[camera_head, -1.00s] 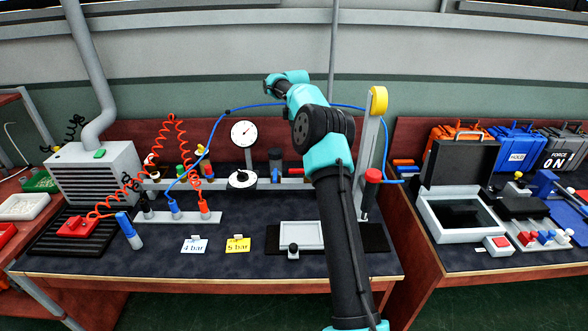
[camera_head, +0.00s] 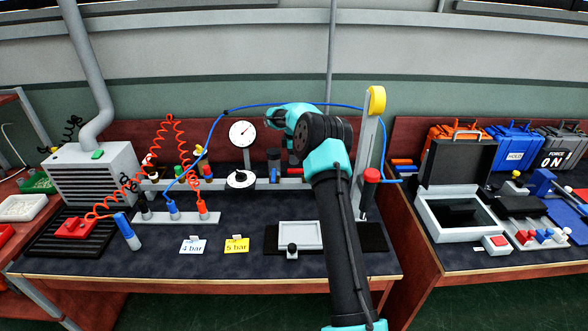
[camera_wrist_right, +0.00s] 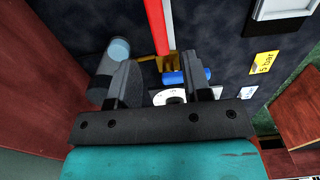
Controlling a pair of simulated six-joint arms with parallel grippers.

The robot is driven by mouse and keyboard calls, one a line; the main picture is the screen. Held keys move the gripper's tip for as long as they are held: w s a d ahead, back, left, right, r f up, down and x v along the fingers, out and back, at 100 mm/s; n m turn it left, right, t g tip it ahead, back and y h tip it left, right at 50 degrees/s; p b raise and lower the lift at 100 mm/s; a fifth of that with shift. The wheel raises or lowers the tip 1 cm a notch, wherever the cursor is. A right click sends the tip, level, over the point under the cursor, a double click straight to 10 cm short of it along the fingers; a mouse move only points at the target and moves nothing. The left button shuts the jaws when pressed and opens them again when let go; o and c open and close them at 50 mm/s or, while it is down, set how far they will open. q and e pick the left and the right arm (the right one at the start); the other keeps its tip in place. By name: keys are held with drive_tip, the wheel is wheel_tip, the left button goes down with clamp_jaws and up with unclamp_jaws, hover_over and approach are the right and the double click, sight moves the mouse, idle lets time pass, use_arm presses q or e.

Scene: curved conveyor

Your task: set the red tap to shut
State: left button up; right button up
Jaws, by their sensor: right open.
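The red tap's handle (camera_head: 295,171) shows in the head view at the rail's right part, partly hidden by my right arm. In the right wrist view the tap's long red handle (camera_wrist_right: 157,25) runs from the top edge to a brass-coloured body (camera_wrist_right: 170,65), roughly in line with the rail. My right gripper (camera_wrist_right: 160,88) is open and empty, its two fingers apart on either side of the view of the tap's body. I cannot tell its height above the tap. My left gripper is not in view.
A blue fitting (camera_wrist_right: 187,77) and a white dial knob (camera_head: 241,180) sit by the tap on the rail. A pressure gauge (camera_head: 242,133) stands behind. A dark cylinder (camera_wrist_right: 117,50) is near the left finger. A grey post (camera_head: 371,140) with a red-topped cylinder stands at right.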

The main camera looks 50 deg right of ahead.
sight(294, 169)
wheel_tip(294, 169, down, 6)
drive_tip(key=shift+r, duration=0.1)
idle(0.4)
clamp_jaws()
idle(0.3)
